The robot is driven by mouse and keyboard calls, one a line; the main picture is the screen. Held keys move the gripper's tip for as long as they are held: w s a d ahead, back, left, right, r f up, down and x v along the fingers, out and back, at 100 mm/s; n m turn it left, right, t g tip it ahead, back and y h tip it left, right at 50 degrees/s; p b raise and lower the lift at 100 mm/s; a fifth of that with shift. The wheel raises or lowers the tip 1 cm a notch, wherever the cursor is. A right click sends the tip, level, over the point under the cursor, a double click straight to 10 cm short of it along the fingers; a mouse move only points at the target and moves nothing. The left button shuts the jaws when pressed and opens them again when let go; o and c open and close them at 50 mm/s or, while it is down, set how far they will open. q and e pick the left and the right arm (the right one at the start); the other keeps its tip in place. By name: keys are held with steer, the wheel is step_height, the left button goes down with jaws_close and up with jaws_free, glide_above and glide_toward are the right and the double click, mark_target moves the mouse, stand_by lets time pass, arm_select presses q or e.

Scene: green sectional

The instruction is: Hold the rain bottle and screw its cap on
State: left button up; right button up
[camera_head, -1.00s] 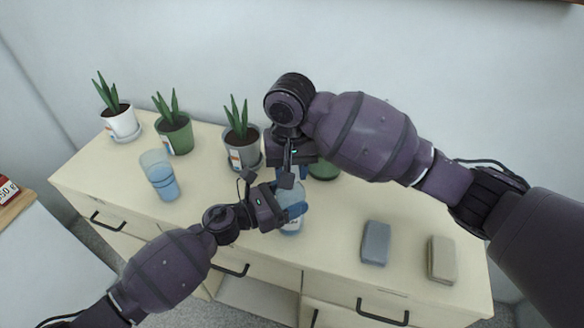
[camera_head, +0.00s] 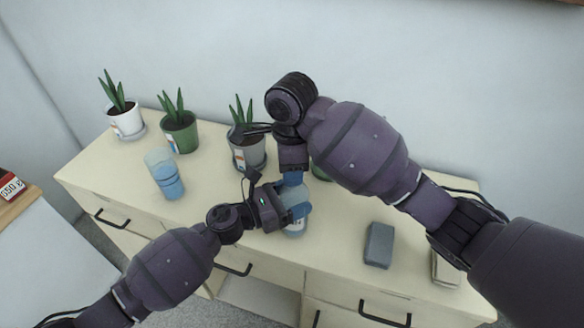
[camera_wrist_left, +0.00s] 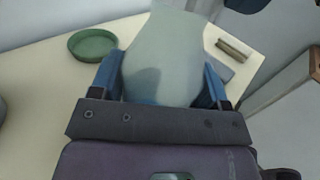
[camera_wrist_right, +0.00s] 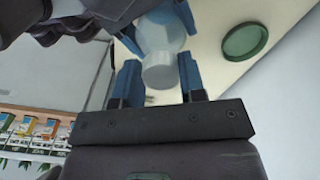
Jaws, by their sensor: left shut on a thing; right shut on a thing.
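The rain bottle (camera_head: 295,228) is a pale blue translucent bottle held upright just above or on the cabinet top; I cannot tell which. My left gripper (camera_head: 293,205) is shut on its body from the left, and the body (camera_wrist_left: 165,55) fills the space between the blue fingers in the left wrist view. My right gripper (camera_head: 293,178) points down over the bottle's top. In the right wrist view the pale cap (camera_wrist_right: 160,72) sits between its blue fingers, in line with the bottle (camera_wrist_right: 160,32). The head view hides the cap, and the thread is not visible.
Potted plants in white (camera_head: 124,120), green (camera_head: 180,135) and grey (camera_head: 248,152) pots stand behind. A green saucer (camera_wrist_right: 245,41) lies behind the bottle. A grey block (camera_head: 379,245) and beige block (camera_head: 446,268) lie right.

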steer(key=o, duration=1)
steer(key=shift+c, duration=0.2)
steer(key=shift+r, duration=0.1)
step_height(320, 180, up, 12)
arm_select(q)
steer(key=o, duration=1.8)
